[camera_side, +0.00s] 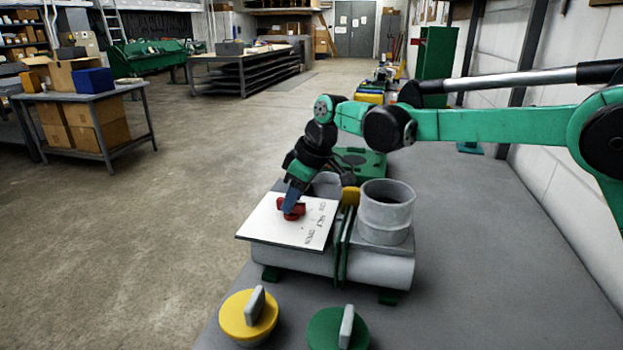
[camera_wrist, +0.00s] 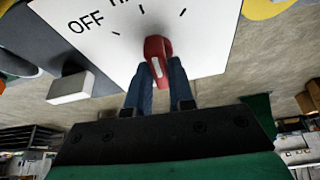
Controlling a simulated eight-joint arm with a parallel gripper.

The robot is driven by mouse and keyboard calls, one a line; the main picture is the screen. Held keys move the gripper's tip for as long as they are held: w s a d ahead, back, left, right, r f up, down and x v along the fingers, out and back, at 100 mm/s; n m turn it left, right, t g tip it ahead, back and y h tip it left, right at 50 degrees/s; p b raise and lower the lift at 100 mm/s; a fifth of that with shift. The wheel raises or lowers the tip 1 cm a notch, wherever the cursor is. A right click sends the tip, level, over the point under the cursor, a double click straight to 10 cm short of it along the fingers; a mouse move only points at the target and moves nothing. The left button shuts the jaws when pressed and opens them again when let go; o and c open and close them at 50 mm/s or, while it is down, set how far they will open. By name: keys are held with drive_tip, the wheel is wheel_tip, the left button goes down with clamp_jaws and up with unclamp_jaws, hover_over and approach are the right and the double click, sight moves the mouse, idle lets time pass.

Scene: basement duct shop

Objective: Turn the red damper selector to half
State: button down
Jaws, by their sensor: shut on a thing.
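The red damper selector (camera_side: 291,208) stands on a white dial plate (camera_side: 268,222) on top of a grey duct piece. It also shows in the wrist view (camera_wrist: 158,48), with a pale stripe on its gripper-side end. The plate there (camera_wrist: 205,45) carries black tick marks, the word OFF and a cut-off word beyond it. I cannot tell which mark the selector points to. My gripper (camera_side: 292,197) reaches down from above with its blue fingers shut on the selector. In the wrist view the fingers (camera_wrist: 160,68) sit on either side of it and hide part of it.
A yellow knob (camera_side: 248,317) and a green knob (camera_side: 338,329) stand at the front. The grey bench (camera_side: 490,260) is clear on the right.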

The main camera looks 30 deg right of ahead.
drive_tip(key=shift+n, duration=0.6)
drive_tip(key=c, duration=0.8)
unclamp_jaws()
drive_tip(key=shift+o, duration=0.2)
drive_tip(key=shift+v, duration=2.85)
drive_tip(key=shift+d, duration=0.1)
